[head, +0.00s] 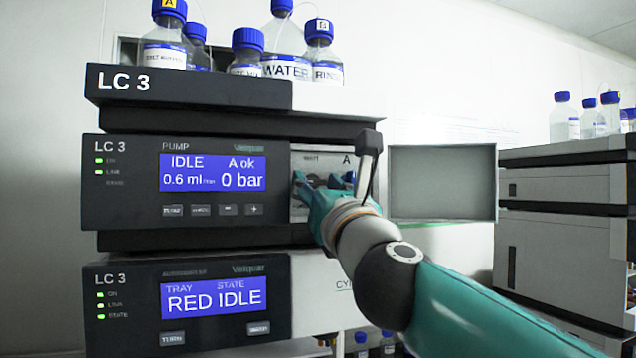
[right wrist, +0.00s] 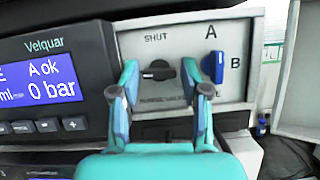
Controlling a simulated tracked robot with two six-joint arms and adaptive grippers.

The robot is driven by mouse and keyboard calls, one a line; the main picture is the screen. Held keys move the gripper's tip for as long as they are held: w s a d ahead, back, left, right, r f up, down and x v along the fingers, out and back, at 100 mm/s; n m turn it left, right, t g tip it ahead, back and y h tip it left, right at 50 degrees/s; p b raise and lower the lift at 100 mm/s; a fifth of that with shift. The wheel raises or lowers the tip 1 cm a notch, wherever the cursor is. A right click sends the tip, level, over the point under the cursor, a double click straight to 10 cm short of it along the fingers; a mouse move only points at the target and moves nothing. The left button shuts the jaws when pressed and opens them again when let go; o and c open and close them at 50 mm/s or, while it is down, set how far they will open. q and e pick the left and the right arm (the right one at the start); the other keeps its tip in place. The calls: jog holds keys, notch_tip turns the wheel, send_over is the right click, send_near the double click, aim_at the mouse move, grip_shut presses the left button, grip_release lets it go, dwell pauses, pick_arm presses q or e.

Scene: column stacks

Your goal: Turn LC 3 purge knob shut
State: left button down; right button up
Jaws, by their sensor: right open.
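The LC 3 pump (head: 190,222) shows "IDLE", "A ok", "0.6 ml" and "0 bar" on its blue display. In the right wrist view, a black knob (right wrist: 158,71) sits on its light grey recessed panel (right wrist: 180,30), under the word "SHUT". The knob's grip lies roughly level, not pointing up at that word. My right gripper (right wrist: 170,74) is open, its teal fingers on either side of the black knob in the picture; I cannot tell if they touch it. In the head view the right gripper (head: 320,190) covers most of the panel and hides the knob. My left gripper is out of view.
A blue knob (right wrist: 212,67) marked A and B stands close by the right finger. An open door (head: 442,182) sticks out right of the panel. Several bottles (head: 285,60) stand on top; the LC 3 autosampler (head: 190,340) is below. Another stack (head: 565,230) is far right.

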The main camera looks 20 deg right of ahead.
grip_shut()
